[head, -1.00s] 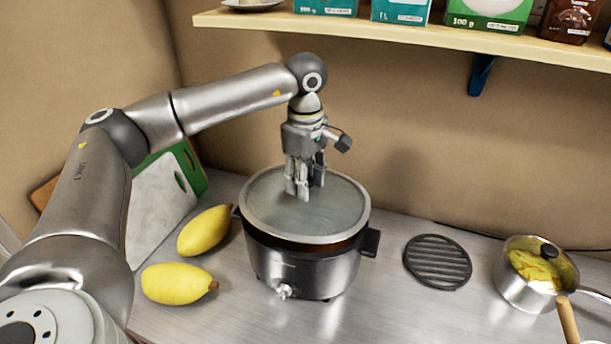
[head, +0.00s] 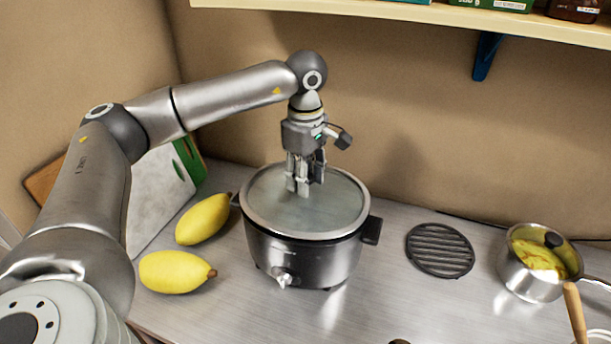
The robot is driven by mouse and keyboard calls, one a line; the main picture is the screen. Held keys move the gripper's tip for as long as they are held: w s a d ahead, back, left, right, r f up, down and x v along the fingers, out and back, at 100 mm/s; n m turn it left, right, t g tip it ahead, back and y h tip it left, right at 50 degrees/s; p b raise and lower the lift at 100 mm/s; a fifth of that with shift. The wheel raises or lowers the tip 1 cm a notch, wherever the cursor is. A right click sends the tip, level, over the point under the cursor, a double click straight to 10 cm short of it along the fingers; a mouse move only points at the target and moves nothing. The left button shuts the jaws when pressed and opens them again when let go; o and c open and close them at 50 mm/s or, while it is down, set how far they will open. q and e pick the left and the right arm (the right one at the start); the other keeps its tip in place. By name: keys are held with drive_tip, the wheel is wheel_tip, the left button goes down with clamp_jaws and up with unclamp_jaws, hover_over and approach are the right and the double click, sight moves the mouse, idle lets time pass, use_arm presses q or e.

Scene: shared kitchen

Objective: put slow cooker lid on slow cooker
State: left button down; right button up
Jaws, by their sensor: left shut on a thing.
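The slow cooker (head: 303,262) is a dark and steel pot with side handles and a front knob, upright on the counter. Its round glass lid (head: 330,208) with a pale metal rim lies over the pot's mouth, about level and centred. No clear gap shows between lid and pot from this angle. My left gripper (head: 303,189) points straight down over the middle of the lid, shut on its handle, which the fingers hide. My right gripper is out of view.
Two yellow mangoes (head: 203,219) (head: 175,272) lie left of the cooker, near cutting boards (head: 160,200) leaning on the wall. A black round trivet (head: 440,250) and a saucepan (head: 535,268) with yellow food are at right. A shelf (head: 420,14) runs above.

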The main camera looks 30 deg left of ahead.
use_arm(q)
drive_tip(key=shift+f+b, duration=0.6)
drive_tip(key=shift+f, duration=0.15)
idle(0.5)
drive_tip(key=c, duration=0.9)
unclamp_jaws()
drive_tip(key=shift+o, duration=0.2)
wheel_tip(320, 180, up, 12)
drive_tip(key=shift+s, duration=0.15)
drive_tip(key=shift+d, duration=0.1)
